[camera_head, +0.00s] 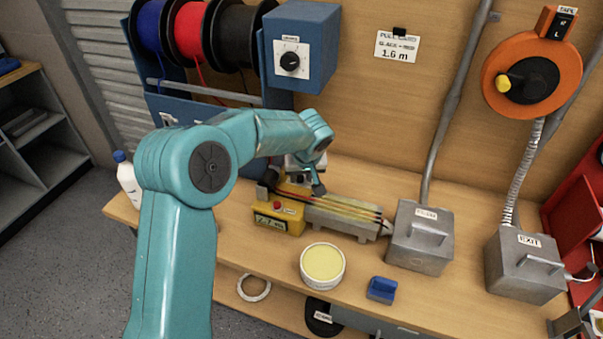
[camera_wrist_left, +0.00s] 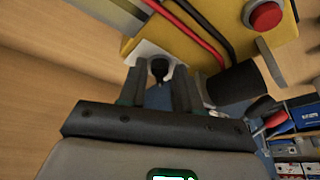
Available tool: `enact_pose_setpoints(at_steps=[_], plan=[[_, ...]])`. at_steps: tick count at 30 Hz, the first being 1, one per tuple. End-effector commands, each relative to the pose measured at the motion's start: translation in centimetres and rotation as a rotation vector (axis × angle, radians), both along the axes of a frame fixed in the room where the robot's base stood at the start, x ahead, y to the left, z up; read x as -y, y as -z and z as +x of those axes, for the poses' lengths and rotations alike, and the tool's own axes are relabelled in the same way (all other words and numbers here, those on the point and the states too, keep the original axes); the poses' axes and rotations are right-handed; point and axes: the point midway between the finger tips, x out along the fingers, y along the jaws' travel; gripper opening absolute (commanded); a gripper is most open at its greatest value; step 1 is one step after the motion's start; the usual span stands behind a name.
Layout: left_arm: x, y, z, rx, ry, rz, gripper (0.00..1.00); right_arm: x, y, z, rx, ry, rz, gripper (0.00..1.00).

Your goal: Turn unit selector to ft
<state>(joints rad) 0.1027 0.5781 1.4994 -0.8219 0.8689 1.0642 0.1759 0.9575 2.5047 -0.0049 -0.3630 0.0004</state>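The yellow length counter (camera_head: 279,220) with a red button and a small display sits on the bench; the display reading is too small to be sure of. In the left wrist view, the yellow counter (camera_wrist_left: 204,38) fills the top. A small black knob on a white plate, seemingly the unit selector (camera_wrist_left: 158,67), shows on its side. My left gripper (camera_wrist_left: 160,88) is open, its two dark fingers on either side of the knob. I cannot tell whether they touch it. In the head view my left arm hides most of this gripper. My right gripper is not in view.
Red and black cables (camera_head: 335,206) run from the counter along a metal trough. A blue box with a dial (camera_head: 291,60) hangs above. A round tub (camera_head: 323,264), a blue block (camera_head: 382,290) and a grey lidded box (camera_head: 420,240) stand close by on the bench.

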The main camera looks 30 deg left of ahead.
Motion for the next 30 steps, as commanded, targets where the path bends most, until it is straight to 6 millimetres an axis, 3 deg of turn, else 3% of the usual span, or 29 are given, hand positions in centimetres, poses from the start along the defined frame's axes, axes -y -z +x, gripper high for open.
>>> enact_pose_setpoints(at_steps=[9,10,13,23,30], plan=[[-0.16,0.39,0.25,0.002,0.0,0.0,0.33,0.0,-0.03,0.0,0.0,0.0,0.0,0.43],[-0.15,0.4,0.24,0.002,0.0,0.0,0.3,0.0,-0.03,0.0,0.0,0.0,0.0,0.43],[-0.15,0.38,0.24,0.001,-0.001,0.0,0.0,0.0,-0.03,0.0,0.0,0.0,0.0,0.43],[-0.19,0.4,0.18,0.001,0.024,0.0,0.0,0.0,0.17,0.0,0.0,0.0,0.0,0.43],[-0.33,0.44,0.08,0.003,0.145,-0.001,0.0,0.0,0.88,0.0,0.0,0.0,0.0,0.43]])
